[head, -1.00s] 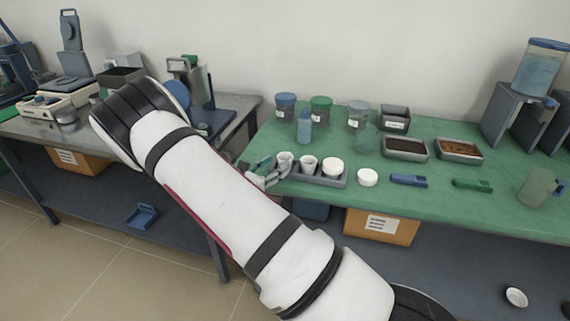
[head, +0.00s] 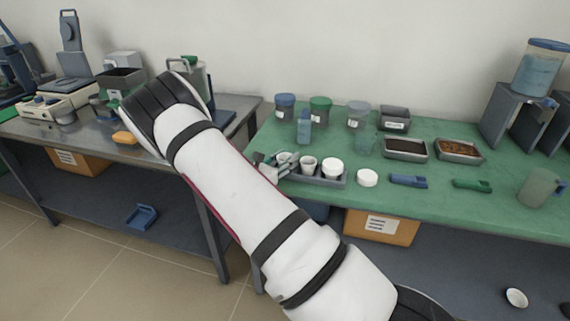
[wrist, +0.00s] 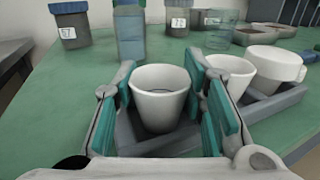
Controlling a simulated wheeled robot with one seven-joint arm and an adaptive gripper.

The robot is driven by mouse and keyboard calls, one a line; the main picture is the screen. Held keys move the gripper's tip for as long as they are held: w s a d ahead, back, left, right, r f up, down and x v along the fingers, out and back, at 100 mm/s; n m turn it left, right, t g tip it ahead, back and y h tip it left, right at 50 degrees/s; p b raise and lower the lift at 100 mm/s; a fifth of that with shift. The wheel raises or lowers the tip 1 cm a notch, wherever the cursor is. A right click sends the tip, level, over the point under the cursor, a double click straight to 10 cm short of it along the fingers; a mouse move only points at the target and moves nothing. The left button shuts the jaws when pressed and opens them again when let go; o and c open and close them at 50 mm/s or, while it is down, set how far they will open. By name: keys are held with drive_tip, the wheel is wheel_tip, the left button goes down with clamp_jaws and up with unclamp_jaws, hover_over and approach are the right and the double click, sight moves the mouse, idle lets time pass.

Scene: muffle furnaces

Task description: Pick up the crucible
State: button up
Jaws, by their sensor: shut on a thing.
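The white crucible (wrist: 160,95) is an open, empty-looking cup at the left end of a grey tray (wrist: 275,106). My gripper (wrist: 168,105) is shut on it, with a teal pad on each side in the wrist view. The crucible stands upright; I cannot tell whether its base touches the tray. In the head view my gripper (head: 272,163) partly hides the crucible (head: 284,158) and the left end of the tray (head: 320,180). A second white cup (head: 308,164) and a lidded white one (head: 332,168) stand to its right in the tray.
A white lid (head: 367,178) and blue (head: 408,181) and green (head: 472,185) tools lie right of the tray. A blue bottle (head: 304,127) and lidded jars (head: 320,108) stand behind. The green bench front is mostly clear.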

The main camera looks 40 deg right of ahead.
drive_tip(key=shift+r, duration=0.55)
wheel_tip(320, 180, up, 2)
drive_tip(key=shift+r, duration=0.2)
drive_tip(key=s+a+p, duration=0.1)
drive_tip(key=s+a, duration=0.2)
drive_tip(key=s, duration=0.4)
drive_tip(key=s+a+r+p, duration=0.1)
drive_tip(key=s+a, duration=0.3)
drive_tip(key=s, duration=0.3)
drive_tip(key=shift+s+r, duration=0.15)
drive_tip(key=shift+r, duration=0.1)
drive_tip(key=shift+a, duration=0.1)
